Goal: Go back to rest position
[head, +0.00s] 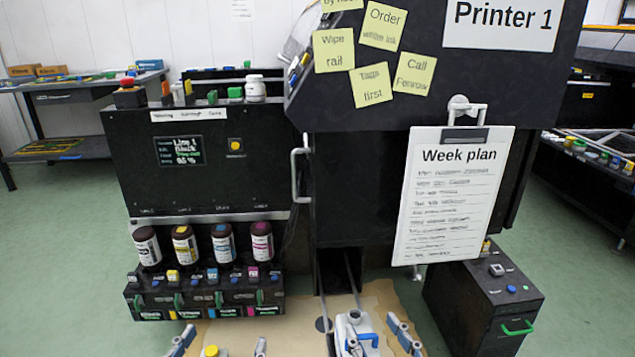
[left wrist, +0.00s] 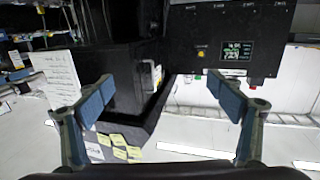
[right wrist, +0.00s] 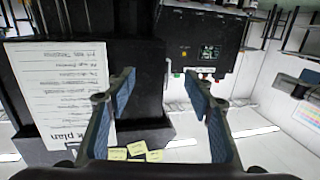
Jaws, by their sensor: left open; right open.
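My left gripper (head: 222,345) is low in the head view, at the bottom edge, in front of the ink cabinet. Its fingers are apart in the left wrist view (left wrist: 161,98), with nothing between the tips. My right gripper (head: 379,338) is at the bottom right of centre, beside a white container with a blue handle (head: 353,330). Its fingers are also apart and empty in the right wrist view (right wrist: 159,90). Several dark ink bottles stand in a row in the cabinet: white-labelled (head: 147,248), yellow (head: 185,246), cyan (head: 223,245) and magenta (head: 262,243).
The black ink cabinet (head: 130,180) carries a display (head: 180,151). The large printer (head: 460,75) holds a week plan clipboard (head: 452,195). A low black cabinet (head: 485,300) with a green handle stands at right. A side table (head: 60,88) stands at far left. Green floor (head: 60,260) is clear at left.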

